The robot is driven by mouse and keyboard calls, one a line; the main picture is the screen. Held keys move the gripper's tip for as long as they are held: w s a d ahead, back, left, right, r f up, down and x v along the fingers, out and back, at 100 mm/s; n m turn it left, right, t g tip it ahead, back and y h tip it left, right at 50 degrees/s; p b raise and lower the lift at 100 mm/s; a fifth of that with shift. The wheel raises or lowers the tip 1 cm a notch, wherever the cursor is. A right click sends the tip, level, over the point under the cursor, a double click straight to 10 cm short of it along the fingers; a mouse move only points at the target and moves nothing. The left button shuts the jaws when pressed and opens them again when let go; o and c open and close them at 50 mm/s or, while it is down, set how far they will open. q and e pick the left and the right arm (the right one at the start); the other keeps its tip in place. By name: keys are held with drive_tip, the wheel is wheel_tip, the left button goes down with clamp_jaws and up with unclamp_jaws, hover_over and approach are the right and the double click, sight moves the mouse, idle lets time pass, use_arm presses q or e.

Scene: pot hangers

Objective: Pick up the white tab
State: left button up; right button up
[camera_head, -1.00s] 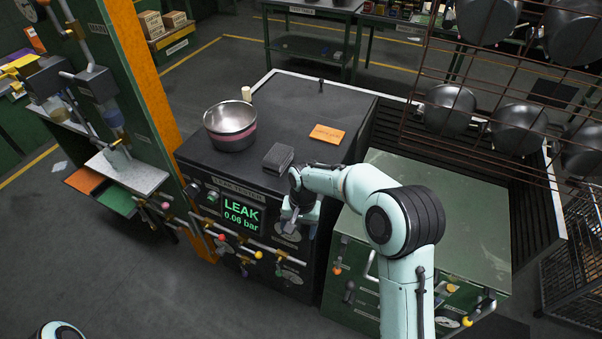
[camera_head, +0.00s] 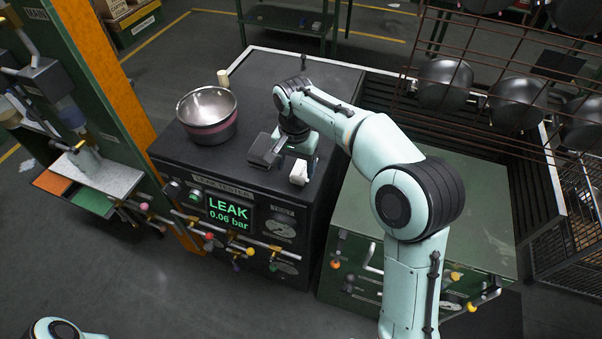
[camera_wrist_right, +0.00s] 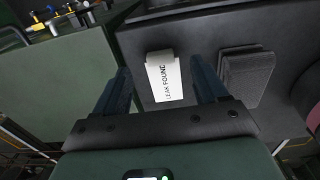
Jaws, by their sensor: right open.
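The white tab (camera_wrist_right: 164,82) reads "LEAK FOUND" and lies in the right wrist view between my open right gripper's fingers (camera_wrist_right: 160,68). In the head view the white tab (camera_head: 299,174) shows near the front edge of the black leak tester's top (camera_head: 185,155). My right gripper (camera_head: 297,152) is over the tester top by the tab, partly hidden by its own wrist. Nothing is gripped; I cannot tell the exact height of the fingers over the tab. My left gripper is out of view.
A dark grey block (camera_head: 263,150) sits close beside the tab, and also shows in the wrist view (camera_wrist_right: 246,76). A metal bowl (camera_head: 208,115) with a pink band stands farther left. The tester screen (camera_head: 229,213) reads "LEAK 0.06 bar". A green cabinet (camera_head: 480,210) is at the right.

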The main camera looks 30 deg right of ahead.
sight(297, 179)
wheel_tip(297, 179, down, 5)
drive_tip(key=shift+d+f, duration=0.1)
drive_tip(key=shift+d, duration=0.05)
drive_tip(key=c, duration=0.8)
